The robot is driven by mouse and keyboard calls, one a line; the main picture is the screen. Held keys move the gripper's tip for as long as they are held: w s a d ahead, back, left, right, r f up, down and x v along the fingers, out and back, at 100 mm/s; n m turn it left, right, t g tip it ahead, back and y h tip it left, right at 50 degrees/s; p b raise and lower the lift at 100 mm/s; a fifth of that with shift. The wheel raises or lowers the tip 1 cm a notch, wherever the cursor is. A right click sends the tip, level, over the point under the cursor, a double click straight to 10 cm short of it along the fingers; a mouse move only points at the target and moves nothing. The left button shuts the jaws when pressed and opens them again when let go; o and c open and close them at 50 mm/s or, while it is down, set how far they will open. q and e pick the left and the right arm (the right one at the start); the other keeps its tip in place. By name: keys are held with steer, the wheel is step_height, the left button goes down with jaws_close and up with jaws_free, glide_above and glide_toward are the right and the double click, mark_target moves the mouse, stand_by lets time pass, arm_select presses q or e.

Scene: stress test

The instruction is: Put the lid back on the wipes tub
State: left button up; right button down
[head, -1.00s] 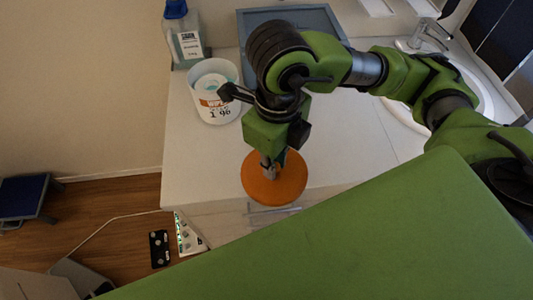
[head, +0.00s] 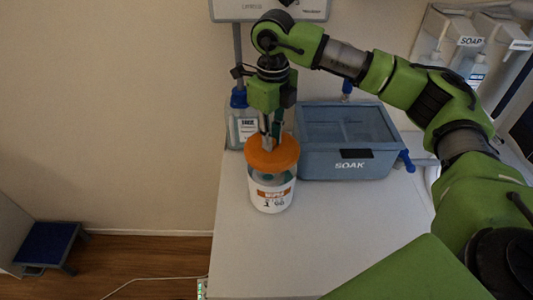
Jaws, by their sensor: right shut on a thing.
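The wipes tub (head: 271,196) is a white and clear round tub with a printed label, standing upright on the white counter. The orange lid (head: 272,157) is over the tub's top. From this angle I cannot tell whether it is seated on the rim or held just above it. My right gripper (head: 268,142) points down and is shut on the middle of the lid's top; its fingertips are partly hidden. My left gripper is not in view.
A blue-grey SOAK box (head: 347,145) stands just right of the tub. A clear bottle with a blue top (head: 241,122) stands behind it on the left. The counter (head: 310,240) in front is clear. A dark blue step stool (head: 47,245) is on the floor at left.

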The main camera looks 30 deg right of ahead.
steer(key=shift+s+d+f+b, duration=0.1)
steer(key=shift+f+b, duration=0.7)
steer(key=shift+f, duration=0.45)
steer(key=shift+f+b, duration=1.25)
steer(key=shift+f, duration=0.65)
steer(key=shift+f+b, duration=0.15)
steer(key=shift+b, duration=0.45)
stand_by(0.3)
steer(key=c, duration=1.9)
jaws_free()
